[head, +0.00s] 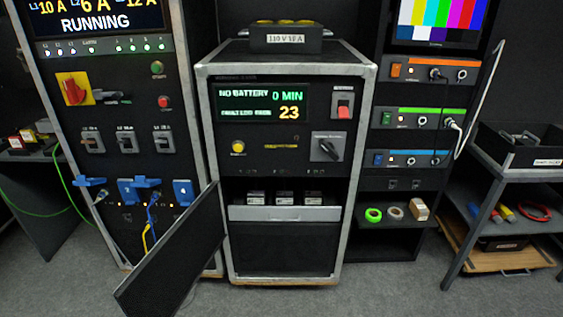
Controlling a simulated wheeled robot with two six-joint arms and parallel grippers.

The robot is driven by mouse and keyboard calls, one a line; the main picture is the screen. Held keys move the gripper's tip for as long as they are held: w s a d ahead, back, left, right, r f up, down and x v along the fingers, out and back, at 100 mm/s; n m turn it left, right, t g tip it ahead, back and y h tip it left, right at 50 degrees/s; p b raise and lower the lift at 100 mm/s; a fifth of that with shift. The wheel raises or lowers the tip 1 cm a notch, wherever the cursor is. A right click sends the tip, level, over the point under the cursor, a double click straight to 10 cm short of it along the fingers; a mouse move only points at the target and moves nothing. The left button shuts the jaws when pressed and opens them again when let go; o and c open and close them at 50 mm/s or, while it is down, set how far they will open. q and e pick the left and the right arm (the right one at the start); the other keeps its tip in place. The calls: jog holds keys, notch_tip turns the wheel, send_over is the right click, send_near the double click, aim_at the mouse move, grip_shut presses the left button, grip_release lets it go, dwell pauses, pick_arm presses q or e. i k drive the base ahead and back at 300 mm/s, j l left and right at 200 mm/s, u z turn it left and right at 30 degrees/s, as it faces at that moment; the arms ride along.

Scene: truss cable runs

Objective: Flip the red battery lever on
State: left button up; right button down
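A small red lever or switch (343,110) sits on a pale plate at the upper right of the middle cabinet (284,268). Its label is too small to read, and I cannot tell its position for sure. The cabinet's display (262,104) reads "NO BATTERY 0 MIN" with 23 below. Several dark modules stand in the open bay above a light grey bar (285,213). Neither of my grippers is in view.
A dark door panel (172,262) swings open at the middle cabinet's lower left. A left rack has a red rotary switch (73,89) on yellow. A right rack holds tape rolls (373,214). A cart (508,172) stands far right.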

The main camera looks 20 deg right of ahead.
aim_at(343, 111)
jog(key=z, duration=1.6)
jog(key=i+l, duration=0.2)
jog(key=l, duration=0.15)
jog(key=i+l, duration=0.2)
jog(key=l, duration=0.15)
